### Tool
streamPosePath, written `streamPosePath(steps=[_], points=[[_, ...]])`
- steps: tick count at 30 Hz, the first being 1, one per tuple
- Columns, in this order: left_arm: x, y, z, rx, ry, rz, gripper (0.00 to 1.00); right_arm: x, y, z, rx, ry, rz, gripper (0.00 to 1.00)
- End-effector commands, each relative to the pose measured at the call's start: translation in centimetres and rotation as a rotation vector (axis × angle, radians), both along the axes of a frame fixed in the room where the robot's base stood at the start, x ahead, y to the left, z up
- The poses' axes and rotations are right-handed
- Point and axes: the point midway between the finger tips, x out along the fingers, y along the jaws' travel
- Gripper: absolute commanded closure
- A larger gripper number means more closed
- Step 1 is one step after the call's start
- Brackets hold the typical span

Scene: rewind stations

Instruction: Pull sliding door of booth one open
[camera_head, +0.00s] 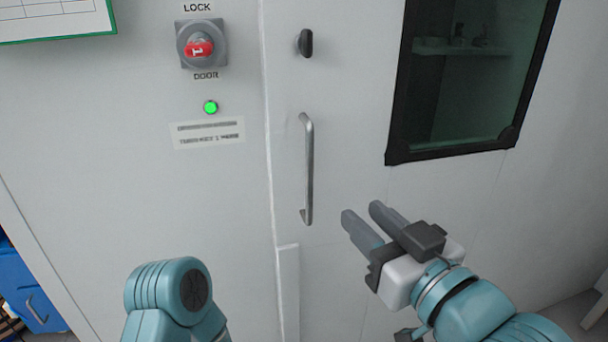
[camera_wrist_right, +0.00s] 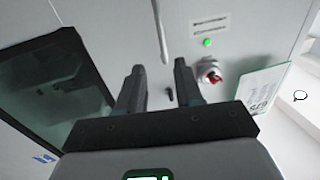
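The door (camera_head: 350,120) is a pale grey panel with a dark-framed window (camera_head: 460,80). Its vertical metal bar handle (camera_head: 309,170) stands near the panel's left edge. My right gripper (camera_head: 362,212) is open and empty, to the right of the handle's lower end and apart from it. In the right wrist view the handle (camera_wrist_right: 160,30) lies beyond my two spread fingers (camera_wrist_right: 158,75). My left gripper is out of view; only a teal part of my left arm shows at the bottom.
Left of the door seam are a red rotary lock switch (camera_head: 199,48), a lit green lamp (camera_head: 210,107) and a label (camera_head: 208,133). A black knob (camera_head: 305,42) sits above the handle.

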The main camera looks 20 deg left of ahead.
Motion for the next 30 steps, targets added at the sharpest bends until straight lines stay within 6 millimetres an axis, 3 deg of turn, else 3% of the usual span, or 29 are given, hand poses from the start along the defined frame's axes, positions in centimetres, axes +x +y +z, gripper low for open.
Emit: streamPosePath(steps=[5,21,30], points=[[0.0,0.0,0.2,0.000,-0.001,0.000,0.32,1.2,1.7,-0.1,-0.003,0.003,0.008,0.65],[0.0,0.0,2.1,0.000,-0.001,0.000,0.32,10.0,10.5,-0.1,-0.004,0.004,0.011,0.65],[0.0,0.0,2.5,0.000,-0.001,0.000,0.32,11.6,12.0,-0.1,-0.003,0.003,0.009,0.65]])
